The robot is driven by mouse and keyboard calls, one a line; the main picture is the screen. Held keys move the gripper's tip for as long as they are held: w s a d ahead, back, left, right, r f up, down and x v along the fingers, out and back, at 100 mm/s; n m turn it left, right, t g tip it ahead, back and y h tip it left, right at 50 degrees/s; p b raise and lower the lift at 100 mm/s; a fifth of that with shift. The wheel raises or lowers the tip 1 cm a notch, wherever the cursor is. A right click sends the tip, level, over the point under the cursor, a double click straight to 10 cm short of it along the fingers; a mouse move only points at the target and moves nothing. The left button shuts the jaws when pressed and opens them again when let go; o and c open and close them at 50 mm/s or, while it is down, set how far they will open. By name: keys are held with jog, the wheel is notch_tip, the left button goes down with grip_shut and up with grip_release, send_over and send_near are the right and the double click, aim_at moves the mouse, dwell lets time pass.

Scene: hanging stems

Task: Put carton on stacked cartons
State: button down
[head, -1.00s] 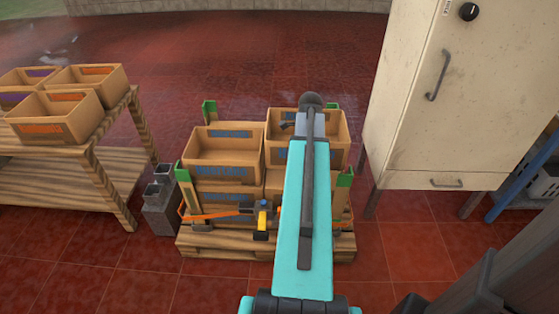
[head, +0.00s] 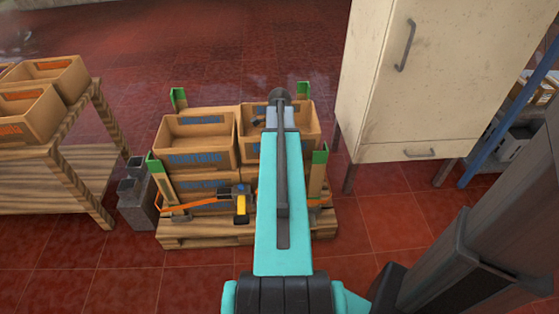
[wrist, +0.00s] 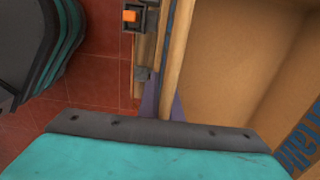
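Open brown cartons with blue lettering stand stacked on a wooden pallet (head: 205,243). The upper left carton (head: 200,160) sits on another carton (head: 215,190). The upper right carton (head: 305,125) is level beside it, with its front mostly behind my teal arm. My gripper (head: 258,122) is at the left part of this right carton; its fingers are mostly hidden. In the wrist view, a carton's inside (wrist: 240,50) fills the right, with its wall edge upright near the middle. I cannot tell whether the fingers are closed on that wall.
Green-topped corner posts (head: 178,98) and an orange strap (head: 190,205) with a yellow-handled ratchet surround the stack. A wooden table (head: 60,185) with open cartons (head: 50,80) is at left, grey blocks (head: 137,200) beside it. A cream cabinet (head: 410,75) stands at right.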

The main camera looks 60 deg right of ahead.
jog(key=shift+f+b, duration=0.3)
jog(key=shift+f, duration=1.4)
jog(key=shift+f, duration=0.1)
jog(key=c, duration=2)
grip_release()
notch_tip(320, 180, up, 12)
jog(key=p, duration=0.2)
jog(key=shift+p, duration=0.3)
